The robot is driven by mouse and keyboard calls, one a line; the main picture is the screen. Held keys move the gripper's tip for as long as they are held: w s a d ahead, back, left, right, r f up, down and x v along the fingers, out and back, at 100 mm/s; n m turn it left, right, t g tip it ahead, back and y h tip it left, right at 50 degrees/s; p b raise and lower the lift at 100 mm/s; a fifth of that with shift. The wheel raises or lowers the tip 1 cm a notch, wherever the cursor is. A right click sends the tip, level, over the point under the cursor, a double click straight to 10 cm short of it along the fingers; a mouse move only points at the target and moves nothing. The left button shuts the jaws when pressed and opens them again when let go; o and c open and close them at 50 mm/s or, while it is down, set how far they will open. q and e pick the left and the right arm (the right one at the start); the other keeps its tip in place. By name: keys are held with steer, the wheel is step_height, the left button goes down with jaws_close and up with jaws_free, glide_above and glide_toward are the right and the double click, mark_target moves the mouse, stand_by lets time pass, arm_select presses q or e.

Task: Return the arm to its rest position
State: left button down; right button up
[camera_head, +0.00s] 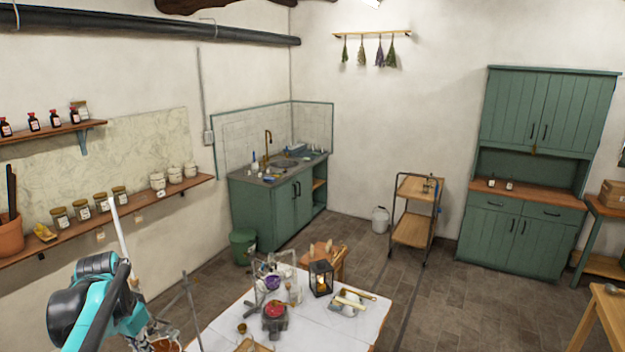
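My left arm (121,312), teal and black, comes up from the bottom left corner, in front of the left wall shelf. I cannot make out any gripper fingers on it. A thin white rod (118,229) stands up just above the arm, and I cannot tell what it belongs to. My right arm and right gripper do not show.
A white-topped table (222,326) at the bottom centre bears a lantern (321,279), a red item (275,310) and glassware. A wall shelf (105,220) with jars runs along the left. Open floor (440,310) lies right of the table.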

arm_select(q)
steer(key=s+d+f+t+b, duration=0.1)
steer(key=s+d+f+b, duration=0.4)
steer(key=f, duration=0.5)
steer(key=s+d+f+n+t+b, duration=0.1)
steer(key=s+d+f+b, duration=0.3)
steer(key=d+f+b, duration=0.5)
steer(key=s+d+f+n+t+b, duration=0.1)
steer(key=s+d+f+t+b, duration=0.2)
steer(key=f+b, duration=0.8)
steer(key=s+d+f, duration=0.1)
steer(key=s+d, duration=0.1)
steer(key=d, duration=0.2)
steer(key=shift+s+f+b, duration=0.3)
steer(key=shift+s+f, duration=0.05)
steer(key=shift+f, duration=0.05)
